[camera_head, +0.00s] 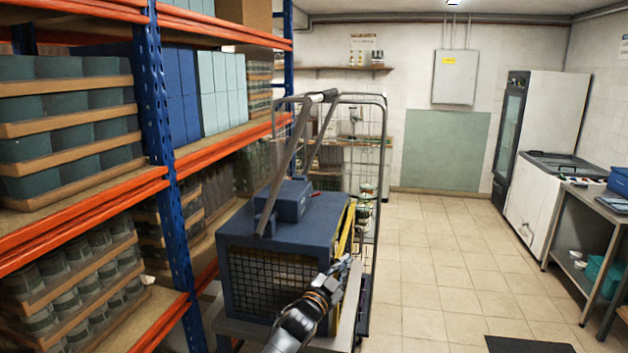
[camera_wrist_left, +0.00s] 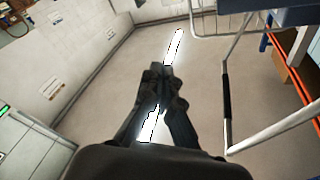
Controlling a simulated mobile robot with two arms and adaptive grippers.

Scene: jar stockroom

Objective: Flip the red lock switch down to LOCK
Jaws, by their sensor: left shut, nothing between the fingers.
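A dark blue machine (camera_head: 270,238) with a mesh front stands on a wheeled cart beside the shelving in the head view. A smaller blue box (camera_head: 284,200) with a long grey lever (camera_head: 285,165) sits on top. A small red piece (camera_head: 316,193) shows at the box's right side; it may be the lock switch, but it is too small to tell its position. My left gripper (camera_head: 342,266) is in front of the machine's right side, apart from the red piece. In the left wrist view its fingers (camera_wrist_left: 158,72) are shut and empty. My right gripper is not in view.
Orange and blue shelving (camera_head: 160,130) with crated jars lines the left. A wire cage trolley (camera_head: 383,150) stands behind the machine. A glass-door fridge (camera_head: 508,130), a chest freezer (camera_head: 540,205) and a bench (camera_head: 590,215) stand right. The tiled floor (camera_head: 435,260) between is clear.

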